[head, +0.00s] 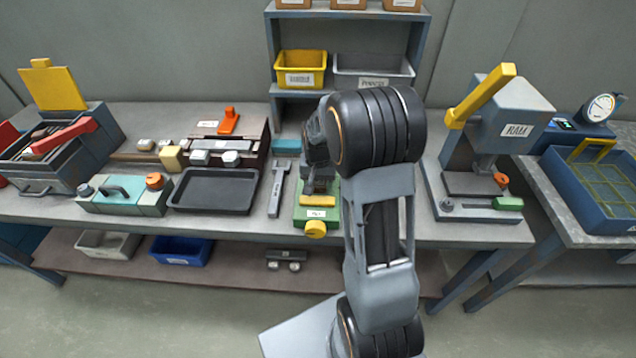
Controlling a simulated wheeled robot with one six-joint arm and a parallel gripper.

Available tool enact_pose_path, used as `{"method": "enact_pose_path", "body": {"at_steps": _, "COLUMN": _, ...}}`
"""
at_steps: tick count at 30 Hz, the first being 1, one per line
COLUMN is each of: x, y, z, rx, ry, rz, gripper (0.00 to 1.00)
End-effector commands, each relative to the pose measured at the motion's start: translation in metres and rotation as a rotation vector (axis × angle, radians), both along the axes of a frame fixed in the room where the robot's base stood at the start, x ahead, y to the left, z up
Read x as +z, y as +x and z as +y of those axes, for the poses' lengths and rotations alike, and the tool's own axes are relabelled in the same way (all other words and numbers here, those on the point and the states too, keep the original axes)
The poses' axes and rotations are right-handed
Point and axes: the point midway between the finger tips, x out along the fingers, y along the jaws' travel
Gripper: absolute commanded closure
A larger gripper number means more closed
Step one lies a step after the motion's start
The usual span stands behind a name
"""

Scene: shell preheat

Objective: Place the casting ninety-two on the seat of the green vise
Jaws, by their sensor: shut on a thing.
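The green vise (303,217) stands near the front edge of the bench, with a small white label, a yellow bar across it and a round yellow knob at its front. My gripper (319,184) points down directly over the vise, partly hidden behind my own arm. It is shut on a small dark grey-brown piece, which I take to be the casting (320,187); its number cannot be read. The piece is low, at or just above the vise seat. I cannot tell whether it touches the seat, as the gripper and arm cover much of the vise.
A grey wrench-like tool (279,188) lies left of the vise, beside an empty black tray (214,190). A press marked RAM (514,120) with a yellow lever stands to the right. A shelf with yellow (300,69) and grey bins (372,72) stands behind.

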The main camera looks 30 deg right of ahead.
Motion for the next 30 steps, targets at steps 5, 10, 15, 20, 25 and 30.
{"method": "enact_pose_path", "body": {"at_steps": 5, "x": -0.0005, "y": 0.0002, "z": -0.0001, "rx": 0.000, "ry": 0.000, "rz": -0.001, "gripper": 0.75}}
{"method": "enact_pose_path", "body": {"at_steps": 10, "x": -0.0035, "y": 0.0001, "z": -0.0002, "rx": 0.000, "ry": 0.000, "rz": -0.001, "gripper": 0.75}}
{"method": "enact_pose_path", "body": {"at_steps": 15, "x": -0.0043, "y": -0.0001, "z": -0.0001, "rx": 0.000, "ry": 0.000, "rz": 0.000, "gripper": 0.36}}
{"method": "enact_pose_path", "body": {"at_steps": 20, "x": -0.0042, "y": -0.0001, "z": -0.0001, "rx": 0.000, "ry": 0.000, "rz": 0.000, "gripper": 0.20}}
{"method": "enact_pose_path", "body": {"at_steps": 25, "x": -0.0041, "y": 0.0000, "z": -0.0001, "rx": 0.000, "ry": 0.000, "rz": -0.001, "gripper": 0.20}}
{"method": "enact_pose_path", "body": {"at_steps": 30, "x": 0.0031, "y": 0.0003, "z": -0.0002, "rx": 0.000, "ry": 0.000, "rz": -0.002, "gripper": 0.20}}
